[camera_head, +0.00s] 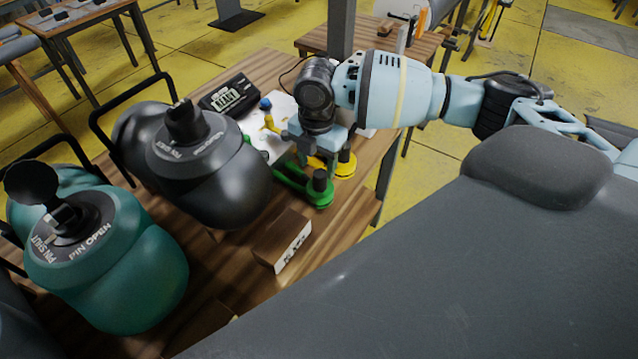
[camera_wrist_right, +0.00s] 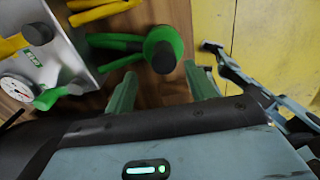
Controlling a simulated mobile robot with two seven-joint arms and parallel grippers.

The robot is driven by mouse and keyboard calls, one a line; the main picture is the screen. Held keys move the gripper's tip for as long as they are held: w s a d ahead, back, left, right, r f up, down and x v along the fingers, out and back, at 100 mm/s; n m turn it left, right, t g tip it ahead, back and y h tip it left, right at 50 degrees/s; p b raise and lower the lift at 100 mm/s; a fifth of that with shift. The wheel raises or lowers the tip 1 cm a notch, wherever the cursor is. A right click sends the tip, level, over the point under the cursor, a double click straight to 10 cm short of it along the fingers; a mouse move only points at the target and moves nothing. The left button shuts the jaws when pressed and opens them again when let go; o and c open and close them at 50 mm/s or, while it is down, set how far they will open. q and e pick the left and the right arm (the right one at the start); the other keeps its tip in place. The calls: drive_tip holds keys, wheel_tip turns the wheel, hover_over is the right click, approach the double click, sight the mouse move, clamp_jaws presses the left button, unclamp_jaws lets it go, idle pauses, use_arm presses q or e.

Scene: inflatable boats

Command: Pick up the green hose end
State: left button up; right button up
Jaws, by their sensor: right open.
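The green hose end (camera_head: 319,192) is a round green fitting with a dark tip. It sits at the right side of the wooden table, just below my right gripper (camera_head: 308,158) in the head view. In the right wrist view the green hose end (camera_wrist_right: 164,46) lies just beyond and between the two green-tipped fingers of my right gripper (camera_wrist_right: 161,88). The fingers are apart with nothing between them. A green hose (camera_wrist_right: 115,42) runs left from the fitting. My left gripper is not in view.
A yellow hose end (camera_head: 345,163) stands close beside the green one. A pump panel with a gauge (camera_wrist_right: 17,86) lies left in the wrist view. A dark boat tube (camera_head: 215,180), a teal tube (camera_head: 120,275) and a wooden block (camera_head: 282,240) crowd the table (camera_head: 340,225).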

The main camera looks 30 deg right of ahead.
sight(320, 173)
drive_tip(key=f, duration=0.3)
drive_tip(key=shift+s+d+f, duration=0.25)
drive_tip(key=shift+d+f, duration=0.1)
drive_tip(key=shift+f, duration=0.55)
drive_tip(key=shift+c, duration=0.2)
drive_tip(key=c, duration=1)
drive_tip(key=shift+c, duration=0.2)
drive_tip(key=shift+r, duration=0.1)
